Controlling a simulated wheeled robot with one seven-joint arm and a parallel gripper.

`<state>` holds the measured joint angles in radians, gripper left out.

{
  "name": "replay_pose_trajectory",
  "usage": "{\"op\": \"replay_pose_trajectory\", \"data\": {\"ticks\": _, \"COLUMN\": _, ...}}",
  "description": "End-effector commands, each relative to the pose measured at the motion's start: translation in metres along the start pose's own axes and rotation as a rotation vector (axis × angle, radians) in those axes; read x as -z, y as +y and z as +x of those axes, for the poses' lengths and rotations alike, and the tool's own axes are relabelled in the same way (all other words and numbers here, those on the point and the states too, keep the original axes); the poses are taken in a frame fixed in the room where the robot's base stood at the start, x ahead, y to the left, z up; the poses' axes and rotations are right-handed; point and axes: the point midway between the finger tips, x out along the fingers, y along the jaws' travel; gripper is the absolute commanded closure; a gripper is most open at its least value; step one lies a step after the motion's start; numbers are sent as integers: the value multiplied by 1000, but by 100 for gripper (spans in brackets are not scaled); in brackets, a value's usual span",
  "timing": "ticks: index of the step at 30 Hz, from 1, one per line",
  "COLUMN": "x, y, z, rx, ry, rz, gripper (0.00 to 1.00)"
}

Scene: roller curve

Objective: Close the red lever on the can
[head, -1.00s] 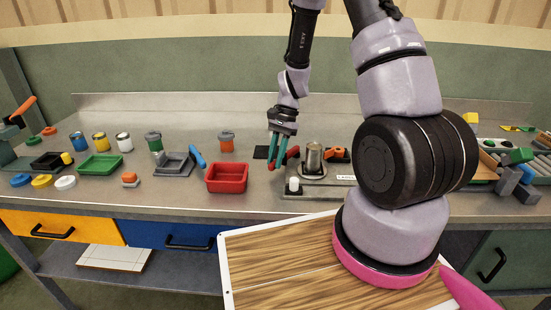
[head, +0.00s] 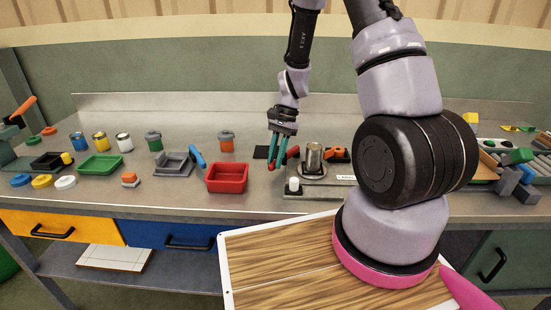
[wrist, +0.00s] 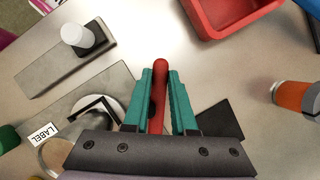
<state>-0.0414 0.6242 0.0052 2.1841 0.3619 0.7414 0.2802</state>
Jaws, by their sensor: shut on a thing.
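The metallic can (head: 313,158) stands upright on a grey base plate on the bench, right of my gripper in the head view. In the wrist view only part of the can (wrist: 58,155) shows, at the lower left. The red lever (wrist: 161,66) lies between the teal fingers of my gripper (wrist: 160,92), and its rounded end sticks out past the fingertips. In the head view, my gripper (head: 276,152) points down beside the can, and part of the red lever (head: 292,153) shows at its right. The lever's joint to the can is hidden in the wrist view.
A red tray (head: 227,178) sits to the left of my gripper. A white-capped piece (head: 293,185) stands on the plate in front of the can. An orange part (head: 336,154) lies right of the can.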

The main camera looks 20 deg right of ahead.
Motion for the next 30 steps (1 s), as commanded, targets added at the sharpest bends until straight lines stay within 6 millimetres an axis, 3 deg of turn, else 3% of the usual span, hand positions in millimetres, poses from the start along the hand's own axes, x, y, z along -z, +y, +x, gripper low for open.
{"op": "replay_pose_trajectory", "data": {"ticks": 7, "x": 1, "y": 6, "z": -1, "rx": -21, "ry": 2, "rz": -58, "gripper": 100}}
{"op": "replay_pose_trajectory", "data": {"ticks": 30, "x": 13, "y": 54, "z": -6, "rx": -182, "ry": 2, "rz": -442, "gripper": 100}}
